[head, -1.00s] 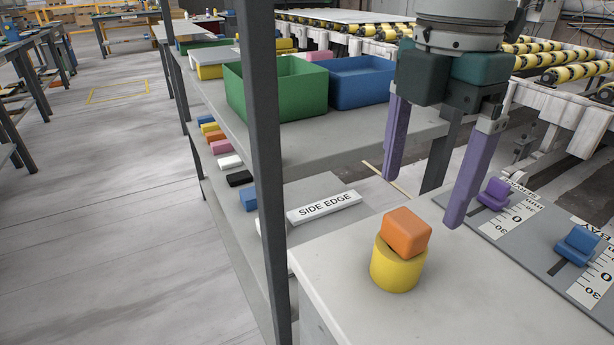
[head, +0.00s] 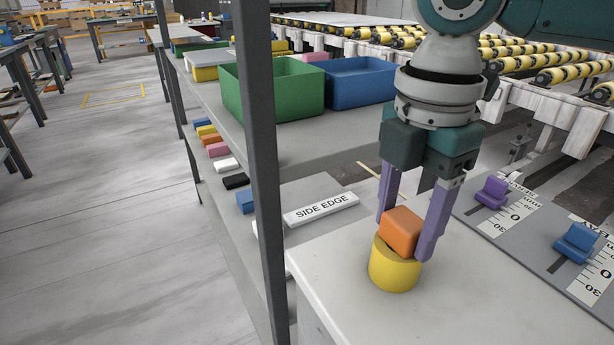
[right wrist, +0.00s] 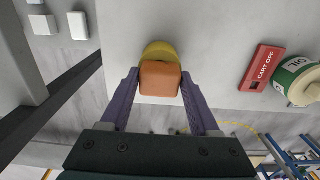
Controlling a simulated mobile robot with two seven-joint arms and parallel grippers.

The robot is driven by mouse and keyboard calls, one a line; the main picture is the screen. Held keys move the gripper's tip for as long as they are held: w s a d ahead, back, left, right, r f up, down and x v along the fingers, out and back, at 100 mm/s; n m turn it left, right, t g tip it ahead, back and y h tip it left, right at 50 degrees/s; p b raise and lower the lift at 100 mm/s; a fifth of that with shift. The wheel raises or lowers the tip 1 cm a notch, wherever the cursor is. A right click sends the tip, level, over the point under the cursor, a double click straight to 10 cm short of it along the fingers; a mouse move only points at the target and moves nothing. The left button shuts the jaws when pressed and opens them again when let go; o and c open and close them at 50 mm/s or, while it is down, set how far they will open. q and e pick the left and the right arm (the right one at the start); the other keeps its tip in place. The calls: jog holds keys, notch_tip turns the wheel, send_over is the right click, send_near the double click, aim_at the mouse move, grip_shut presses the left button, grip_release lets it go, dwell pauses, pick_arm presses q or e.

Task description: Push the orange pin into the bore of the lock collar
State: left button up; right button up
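The orange pin (head: 402,231) is a rounded block at the top of the yellow lock collar (head: 393,272), which stands on the pale slab near its edge. The pin's head sits above the collar rim and looks slightly tilted; its lower part and the bore are hidden. My right gripper (head: 404,240) points down with its purple fingers on either side of the pin. In the right wrist view (right wrist: 160,73) the fingers straddle the orange head (right wrist: 160,82), with narrow gaps seeming to show. The collar (right wrist: 158,49) shows behind it. My left gripper is not in view.
A "SIDE EDGE" label block (head: 321,209) lies left of the collar. A panel with a purple slider (head: 492,192) and a blue slider (head: 577,243) is at right. Green (head: 272,92) and blue (head: 361,84) bins stand behind. A dark post (head: 262,150) rises at left.

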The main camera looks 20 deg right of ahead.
grip_shut()
jog(key=shift+r, duration=0.1)
dwell(0.4)
